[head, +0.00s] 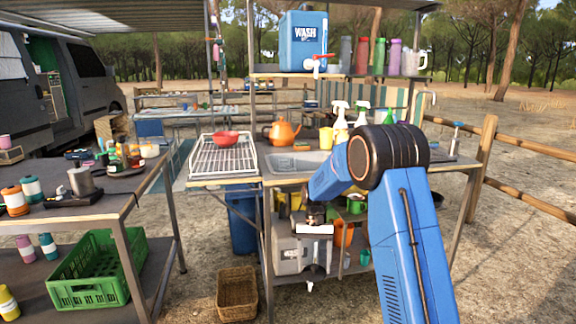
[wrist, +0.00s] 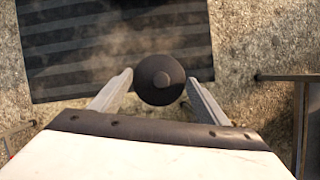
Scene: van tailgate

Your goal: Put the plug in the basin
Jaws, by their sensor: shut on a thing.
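The plug (wrist: 160,82) is a dark round disc with a small raised knob at its centre. It sits between the two grey fingers of my gripper (wrist: 160,90) in the wrist view, and the gripper is shut on it. In the head view my gripper (head: 314,229) appears in front of the sink counter, lower in the picture than the worktop. The basin (head: 298,162) is a grey metal sink set in the counter, partly hidden behind my blue arm.
A white dish rack (head: 222,160) with a red bowl (head: 225,139) is left of the basin. An orange kettle (head: 282,130) and spray bottles (head: 340,117) stand behind it. A wicker basket (head: 237,293) is on the ground. A dark striped mat (wrist: 120,45) lies below my gripper.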

